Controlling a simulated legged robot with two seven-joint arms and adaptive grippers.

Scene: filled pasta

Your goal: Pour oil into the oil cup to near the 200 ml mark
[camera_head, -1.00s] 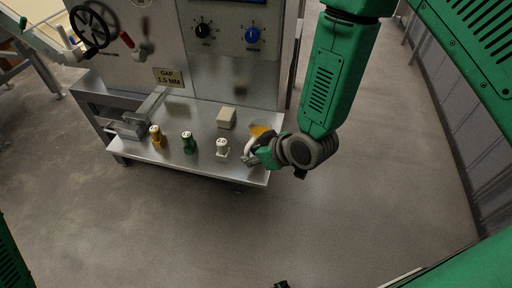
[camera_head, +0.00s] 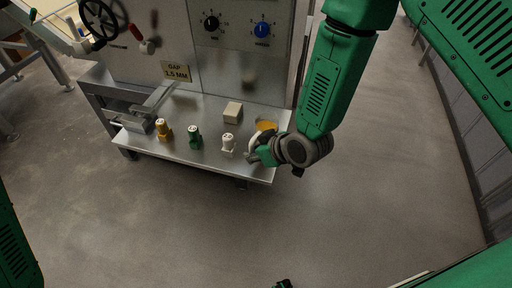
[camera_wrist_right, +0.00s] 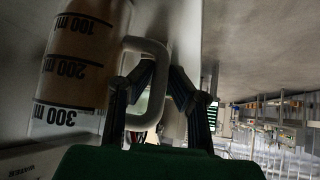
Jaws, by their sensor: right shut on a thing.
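The oil cup (camera_head: 266,126) is at the right front corner of the metal shelf, with amber oil in it. My right gripper (camera_head: 262,152) is beside it on the near side. In the right wrist view the cup (camera_wrist_right: 82,65) appears upside down, with 100, 200 and 300 ml marks, and the oil's edge lies between the 200 and 300 labels. My right gripper (camera_wrist_right: 150,100) is shut on the cup's pale handle (camera_wrist_right: 157,60). I cannot tell whether the cup touches the shelf. My left gripper is not seen.
The steel shelf (camera_head: 200,165) carries yellow (camera_head: 164,133), green (camera_head: 195,138) and white (camera_head: 228,145) fittings and a beige block (camera_head: 233,112). Behind stands a panel with a black knob (camera_head: 211,23) and a blue knob (camera_head: 262,29). Open floor lies in front.

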